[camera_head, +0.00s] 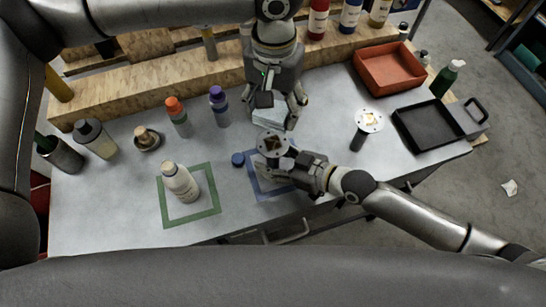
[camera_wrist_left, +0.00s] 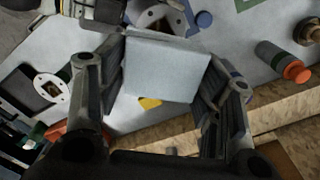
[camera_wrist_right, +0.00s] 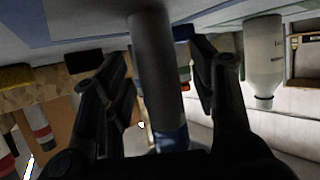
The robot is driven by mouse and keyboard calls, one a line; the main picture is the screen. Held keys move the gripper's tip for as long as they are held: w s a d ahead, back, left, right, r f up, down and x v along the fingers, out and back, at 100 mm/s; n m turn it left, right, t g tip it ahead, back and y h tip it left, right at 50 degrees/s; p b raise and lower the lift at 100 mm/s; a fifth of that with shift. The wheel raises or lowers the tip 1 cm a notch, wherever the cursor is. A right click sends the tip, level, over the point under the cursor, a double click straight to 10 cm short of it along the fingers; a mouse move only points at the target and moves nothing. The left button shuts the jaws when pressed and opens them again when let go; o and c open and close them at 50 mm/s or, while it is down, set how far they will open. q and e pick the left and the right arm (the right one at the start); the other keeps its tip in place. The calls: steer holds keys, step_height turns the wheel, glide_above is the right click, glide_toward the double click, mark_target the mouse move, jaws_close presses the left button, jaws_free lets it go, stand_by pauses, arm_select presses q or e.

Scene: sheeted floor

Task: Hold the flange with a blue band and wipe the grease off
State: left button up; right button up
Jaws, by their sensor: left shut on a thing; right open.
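A flange (camera_head: 272,143) with a round grey face and a brownish patch stands over the blue square outline (camera_head: 256,186). In the right wrist view its grey stem (camera_wrist_right: 155,65) runs between the fingers, with a blue band (camera_wrist_right: 171,138) at the lower end. My right gripper (camera_wrist_right: 165,85) is open around the stem; contact is unclear. In the head view the right gripper (camera_head: 292,168) is beside the flange. My left gripper (camera_head: 277,108) is shut on a pale block-like wipe (camera_wrist_left: 166,68), held just behind the flange. A second flange (camera_head: 368,119), with a yellowish patch, stands to the right.
A white bottle (camera_head: 180,182) stands in the green outline (camera_head: 205,213). A small blue disc (camera_head: 238,159) lies left of the flange. Orange-capped (camera_head: 177,117) and purple-capped (camera_head: 219,106) bottles stand behind. A red bin (camera_head: 389,70) and black tray (camera_head: 428,126) are at right.

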jaws_close()
arm_select(q)
steer(key=m, duration=0.4)
steer(key=shift+s+d+f, duration=0.1)
steer(key=shift+f, duration=0.15)
steer(key=m, duration=0.5)
steer(key=shift+s+d+f, duration=0.1)
steer(key=shift+f, duration=0.15)
